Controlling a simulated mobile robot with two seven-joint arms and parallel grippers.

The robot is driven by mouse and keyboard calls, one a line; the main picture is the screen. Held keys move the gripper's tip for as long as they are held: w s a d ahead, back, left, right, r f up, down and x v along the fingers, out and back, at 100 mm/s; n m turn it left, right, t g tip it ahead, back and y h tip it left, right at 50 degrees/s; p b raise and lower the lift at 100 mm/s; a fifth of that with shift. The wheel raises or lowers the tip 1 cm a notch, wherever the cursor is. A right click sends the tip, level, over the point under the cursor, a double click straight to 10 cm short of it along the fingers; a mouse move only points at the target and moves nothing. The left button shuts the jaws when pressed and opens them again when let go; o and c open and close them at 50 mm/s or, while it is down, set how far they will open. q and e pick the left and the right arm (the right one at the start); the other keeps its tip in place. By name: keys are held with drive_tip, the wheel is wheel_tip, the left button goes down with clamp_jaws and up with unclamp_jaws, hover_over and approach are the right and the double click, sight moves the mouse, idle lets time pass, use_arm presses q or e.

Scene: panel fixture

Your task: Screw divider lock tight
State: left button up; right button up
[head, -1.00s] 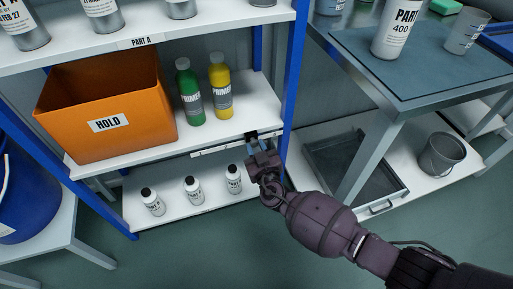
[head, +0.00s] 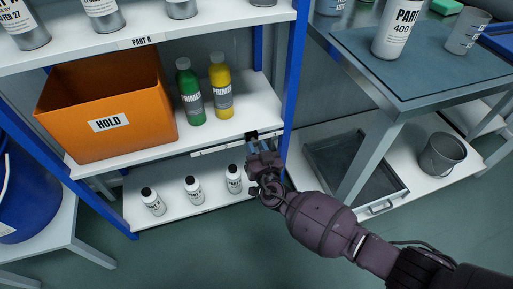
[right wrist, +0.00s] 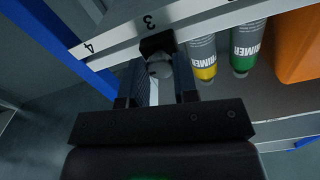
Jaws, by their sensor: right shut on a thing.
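The divider lock is a small black block with a round grey knob (right wrist: 160,68) on its near side. In the right wrist view the black block (right wrist: 157,43) sits on a pale rail (right wrist: 115,37) near the printed number 3. The lock block also shows in the head view (head: 251,135), at the right end of the shelf's front edge. My right gripper (right wrist: 160,77) has a finger on each side of the knob and is shut on it. In the head view the right gripper (head: 260,147) partly hides the lock. My left gripper is not in view.
Green (head: 189,92) and yellow (head: 221,86) bottles and an orange HOLD bin (head: 70,115) stand on the shelf. Several small white bottles (head: 194,190) stand below. A blue post (head: 292,75) is close to the right of the lock. A metal bench (head: 400,103) stands further right.

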drive_tip(key=shift+w+r, duration=0.1)
drive_tip(key=o, duration=0.9)
drive_tip(key=shift+s, duration=0.2)
drive_tip(key=shift+s+d, duration=0.15)
drive_tip(key=shift+s, duration=0.15)
use_arm(q)
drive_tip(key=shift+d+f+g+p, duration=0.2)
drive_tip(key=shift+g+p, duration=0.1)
drive_tip(key=shift+p, duration=0.2)
use_arm(e)
drive_tip(key=v, duration=1)
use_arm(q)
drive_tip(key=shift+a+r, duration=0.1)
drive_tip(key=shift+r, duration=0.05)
use_arm(e)
drive_tip(key=shift+w, duration=0.1)
